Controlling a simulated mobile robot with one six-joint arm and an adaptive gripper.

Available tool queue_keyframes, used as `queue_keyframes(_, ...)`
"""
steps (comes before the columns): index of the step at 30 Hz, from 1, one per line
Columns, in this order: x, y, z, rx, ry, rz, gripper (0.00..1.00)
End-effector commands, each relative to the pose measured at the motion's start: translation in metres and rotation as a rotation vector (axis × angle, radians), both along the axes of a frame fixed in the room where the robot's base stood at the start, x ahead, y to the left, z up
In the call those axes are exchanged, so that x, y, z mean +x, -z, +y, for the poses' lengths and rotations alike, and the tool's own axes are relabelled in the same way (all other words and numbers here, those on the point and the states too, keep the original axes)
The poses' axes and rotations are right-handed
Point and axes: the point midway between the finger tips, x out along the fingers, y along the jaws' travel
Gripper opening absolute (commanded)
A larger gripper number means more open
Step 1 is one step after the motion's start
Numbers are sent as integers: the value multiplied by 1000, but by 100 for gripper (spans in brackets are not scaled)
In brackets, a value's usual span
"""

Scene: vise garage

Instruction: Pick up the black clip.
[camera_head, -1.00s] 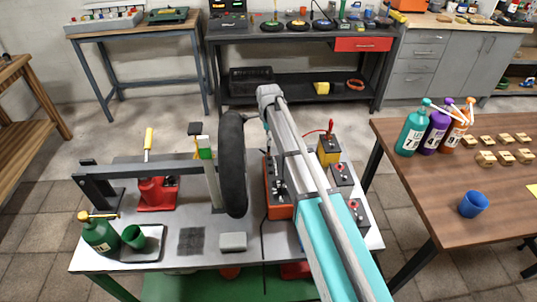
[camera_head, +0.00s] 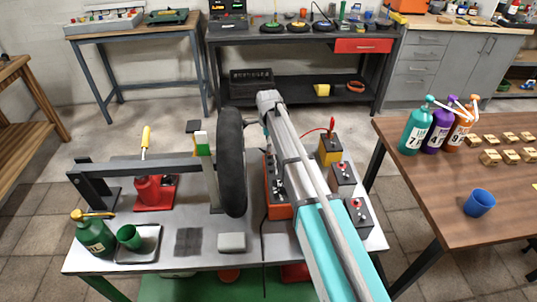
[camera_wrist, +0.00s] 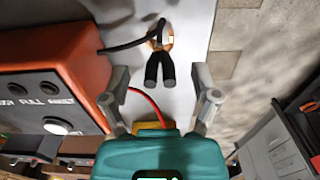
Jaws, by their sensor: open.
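The black clip (camera_wrist: 160,68) lies on the pale bench top in the wrist view, with two black handles toward me and a copper-coloured jaw at its far end. A black cable runs from it to the left. My gripper (camera_wrist: 161,76) is open, one finger on each side of the clip, with gaps on both sides. I cannot tell its height above the clip. In the head view my arm hides the gripper, and I cannot make out the black clip.
An orange-red control box (camera_wrist: 50,85) stands close to my left finger, and a red cable (camera_wrist: 147,103) runs below the clip. In the head view, a black tyre (camera_head: 232,165) stands beside my arm and a yellow-black battery (camera_head: 330,150) is to its right.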

Motion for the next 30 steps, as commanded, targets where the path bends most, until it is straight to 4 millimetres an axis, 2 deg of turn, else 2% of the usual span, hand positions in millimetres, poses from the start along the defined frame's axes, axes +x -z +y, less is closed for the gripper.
queue_keyframes(1, 0, 8, 0, 0, 0, 0, 79)
queue_keyframes(8, 0, 19, 0, 0, 0, 0, 79)
queue_keyframes(28, 0, 19, 0, 0, 0, 0, 79)
queue_keyframes(30, 0, 19, 0, 0, 0, 0, 66)
